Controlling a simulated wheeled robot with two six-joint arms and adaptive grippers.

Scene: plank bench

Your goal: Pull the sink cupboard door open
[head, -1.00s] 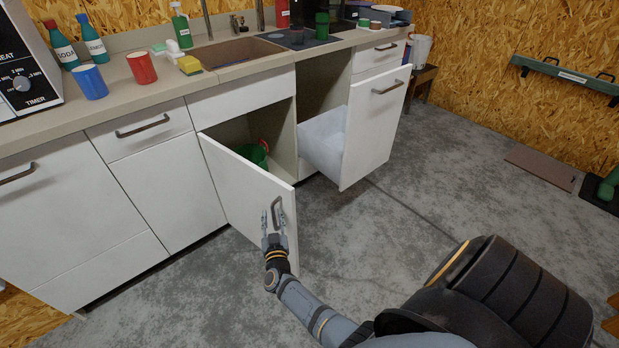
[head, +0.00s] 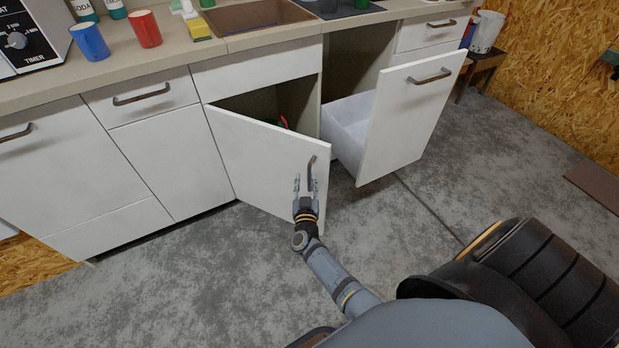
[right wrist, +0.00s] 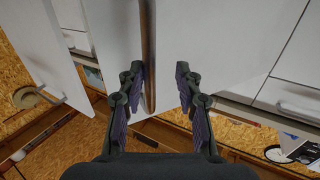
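The sink cupboard door (head: 262,155) is a white panel under the sink, standing partly open and swung out from its left side. Its upright brown bar handle (head: 312,172) is near the free right edge. My right gripper (head: 306,184) is at the handle with its fingers apart. In the right wrist view, the handle (right wrist: 148,50) lies between the open fingers (right wrist: 160,72), closer to the left one; I cannot tell if they touch. The dark cupboard inside (head: 252,104) shows above the door, with a bit of red and green in it. My left gripper is not in view.
To the right, a pulled-out white drawer front (head: 413,115) with a pale bin (head: 349,125) juts into the room. The grey floor (head: 200,270) before the cupboards is clear.

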